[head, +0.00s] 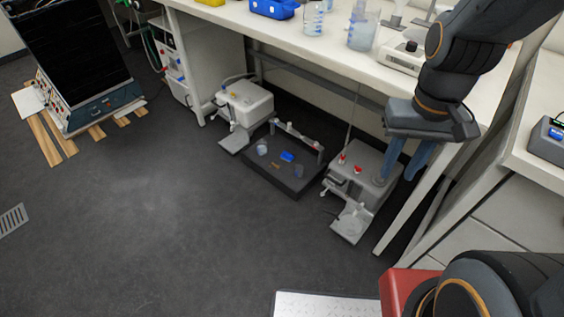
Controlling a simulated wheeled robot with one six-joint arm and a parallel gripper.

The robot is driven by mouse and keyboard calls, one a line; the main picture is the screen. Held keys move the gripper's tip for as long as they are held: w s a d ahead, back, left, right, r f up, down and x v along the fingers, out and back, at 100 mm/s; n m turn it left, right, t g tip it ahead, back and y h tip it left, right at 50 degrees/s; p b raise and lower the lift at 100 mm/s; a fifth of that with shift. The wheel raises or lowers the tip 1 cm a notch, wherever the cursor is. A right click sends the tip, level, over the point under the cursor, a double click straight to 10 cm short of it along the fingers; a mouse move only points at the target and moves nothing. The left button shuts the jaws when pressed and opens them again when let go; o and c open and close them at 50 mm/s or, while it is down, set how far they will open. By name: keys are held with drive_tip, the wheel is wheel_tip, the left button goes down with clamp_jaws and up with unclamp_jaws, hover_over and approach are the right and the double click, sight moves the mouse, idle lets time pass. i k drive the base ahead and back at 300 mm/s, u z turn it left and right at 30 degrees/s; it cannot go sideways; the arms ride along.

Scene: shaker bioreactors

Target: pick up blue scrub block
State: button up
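A small bright blue block (287,156), likely the scrub block, lies on a dark, low tray-like platform (270,178) on the floor under the bench. My gripper (397,176) hangs at the right with its two blue-grey fingers pointing down and a gap between them. It is open with nothing seen between the fingers. It is well to the right of the block, in front of the bench edge in the picture and over the view of a grey device. No part of my gripper touches the block.
Grey-white devices stand left (243,103) and right (357,181) of the platform. Small vessels and a raised bar share the platform. The bench top (330,47) overhangs it and holds beakers and a blue container (273,9). A bench leg (408,208) stands at right. Open floor (150,220) lies left.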

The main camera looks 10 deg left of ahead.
sight(288, 157)
drive_tip(key=z, duration=0.05)
drive_tip(key=k, duration=0.55)
drive_tip(key=u, duration=0.7)
drive_tip(key=i, duration=0.9)
